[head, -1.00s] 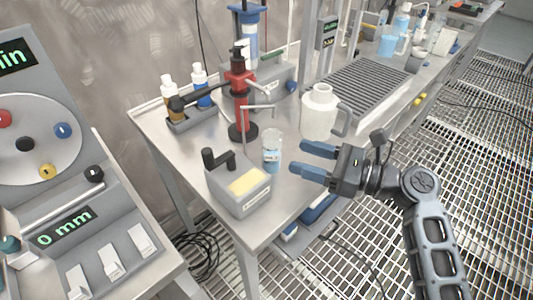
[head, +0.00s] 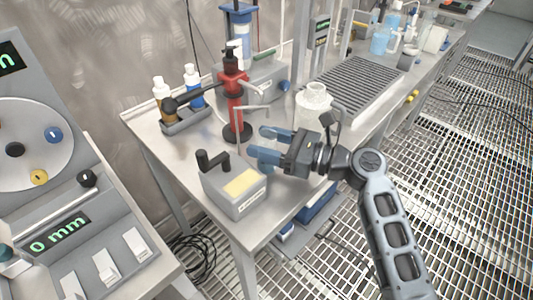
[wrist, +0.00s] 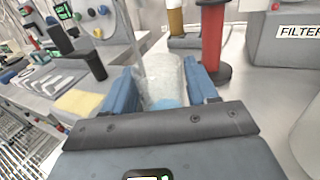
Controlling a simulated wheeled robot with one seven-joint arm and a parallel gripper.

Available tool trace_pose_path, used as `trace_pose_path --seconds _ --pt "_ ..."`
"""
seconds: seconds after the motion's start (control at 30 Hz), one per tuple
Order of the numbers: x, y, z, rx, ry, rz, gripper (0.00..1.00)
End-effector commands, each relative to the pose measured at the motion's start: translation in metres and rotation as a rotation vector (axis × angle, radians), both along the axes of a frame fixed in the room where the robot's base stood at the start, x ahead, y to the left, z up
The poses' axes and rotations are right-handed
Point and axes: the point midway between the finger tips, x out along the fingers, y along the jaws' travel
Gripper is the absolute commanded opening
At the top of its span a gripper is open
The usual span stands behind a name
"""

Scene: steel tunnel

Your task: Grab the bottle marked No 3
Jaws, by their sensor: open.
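A clear bottle (wrist: 163,76) with pale blue at its bottom stands on the steel bench (head: 158,138). In the wrist view it is between the two blue fingers of my gripper (head: 262,144), one on each side. My gripper is open around it; I cannot tell whether either finger touches it. In the head view the fingers hide most of the bottle (head: 267,147). No number on it is readable in either view now.
A grey box with a black crank (head: 236,190) stands close in front of the bottle. A red stand (head: 234,108) is behind it, and a white jug (head: 313,104) is behind my gripper. Two capped bottles sit in a rack (head: 186,120) at the back left.

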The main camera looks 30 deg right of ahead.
Motion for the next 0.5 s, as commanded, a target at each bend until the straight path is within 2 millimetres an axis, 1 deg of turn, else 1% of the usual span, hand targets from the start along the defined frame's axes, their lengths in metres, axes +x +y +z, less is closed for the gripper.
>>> trace_pose_path --seconds 0.03,0.07,0.4,0.47,0.5 --pt "-0.0002 -0.0001 0.0 0.0 0.0 0.0 0.58" --pt "-0.0002 -0.0001 0.0 0.0 0.0 0.0 0.55" --pt "-0.0004 -0.0002 -0.0001 0.0 0.0 0.0 0.22" --pt "-0.0004 -0.0002 0.0002 0.0 0.0 0.0 0.18" --pt "-0.0004 -0.0002 0.0002 0.0 0.0 0.0 0.13"
